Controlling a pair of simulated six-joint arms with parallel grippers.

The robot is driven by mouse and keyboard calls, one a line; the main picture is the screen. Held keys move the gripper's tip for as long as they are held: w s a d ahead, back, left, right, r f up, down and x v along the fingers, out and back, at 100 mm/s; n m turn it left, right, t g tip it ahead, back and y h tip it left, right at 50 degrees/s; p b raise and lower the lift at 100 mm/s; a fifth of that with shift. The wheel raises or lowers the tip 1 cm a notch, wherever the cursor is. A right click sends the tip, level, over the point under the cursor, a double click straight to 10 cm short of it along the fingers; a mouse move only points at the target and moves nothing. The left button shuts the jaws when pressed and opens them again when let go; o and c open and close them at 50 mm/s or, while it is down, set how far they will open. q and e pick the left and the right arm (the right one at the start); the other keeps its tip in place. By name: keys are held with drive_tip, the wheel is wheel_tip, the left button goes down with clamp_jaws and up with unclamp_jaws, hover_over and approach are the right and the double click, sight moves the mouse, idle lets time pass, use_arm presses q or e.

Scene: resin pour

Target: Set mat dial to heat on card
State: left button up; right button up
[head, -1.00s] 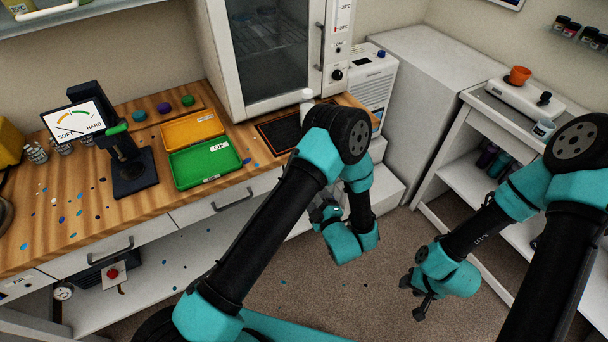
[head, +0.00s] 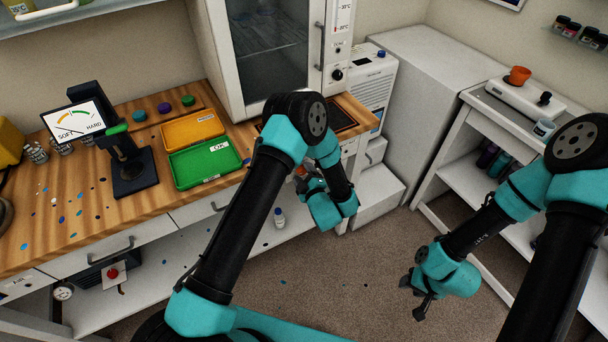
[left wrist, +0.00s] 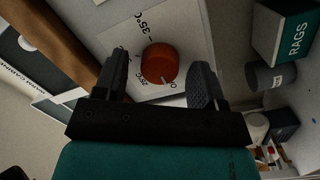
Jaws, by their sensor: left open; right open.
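The red dial (left wrist: 158,64) sits on a white plate (left wrist: 117,45) printed with 25°C and 35°C marks in the left wrist view. A small pale mark shows at its lower edge, near the 25°C side. My left gripper (left wrist: 159,72) is open, with one finger on each side of the dial. I cannot tell whether the fingers touch it. In the head view my left gripper (head: 306,184) is at the bench front below the dark mat (head: 342,116), which my arm partly covers. My right gripper (head: 418,296) is open and empty above the floor.
A green tray (head: 172,178) and an orange tray (head: 167,133) lie on the bench, beside the hardness gauge (head: 75,122). In the left wrist view a RAGS box (left wrist: 280,35) and a grey container (left wrist: 268,77) are at the right.

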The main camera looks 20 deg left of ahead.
use_arm(q)
drive_tip(key=c, duration=0.9)
